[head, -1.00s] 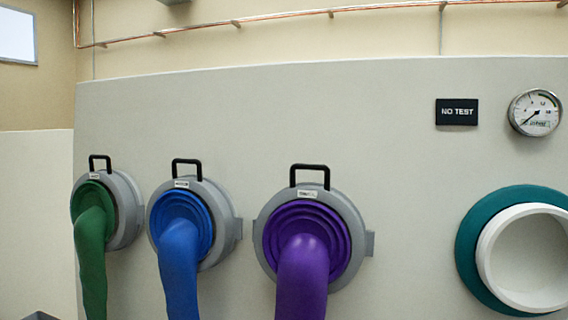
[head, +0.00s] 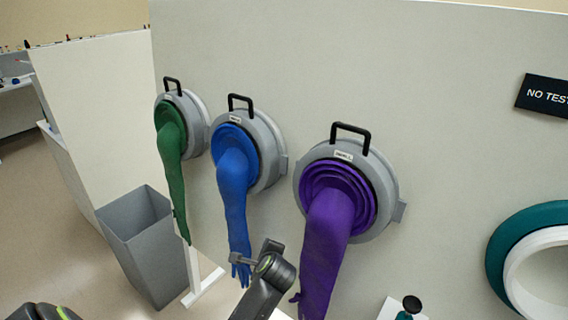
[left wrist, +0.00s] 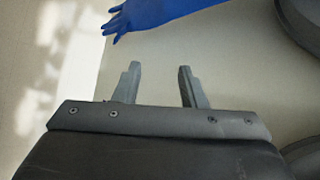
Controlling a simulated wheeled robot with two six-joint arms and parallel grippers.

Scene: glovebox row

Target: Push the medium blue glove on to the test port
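The blue glove (head: 233,185) hangs fingers down from a grey ring with a black handle (head: 240,101), mounted on the pale wall between the green and purple gloves. Its fingers (left wrist: 125,18) show at the top of the left wrist view. My left gripper (left wrist: 158,68) is open and empty, its fingertips just short of the blue glove's hand and apart from it. A dark arm part of mine stands beside the blue glove's hand in the head view. The test port (head: 545,275), white with a teal ring, is cut off at the right edge. My right gripper cannot be made out.
A green glove (head: 171,145) hangs left of the blue one and a purple glove (head: 327,235) right of it. A grey bin (head: 150,250) stands on the floor at left. A NO TEST sign (head: 545,95) is above the port. A dark knob (head: 411,304) shows at the bottom.

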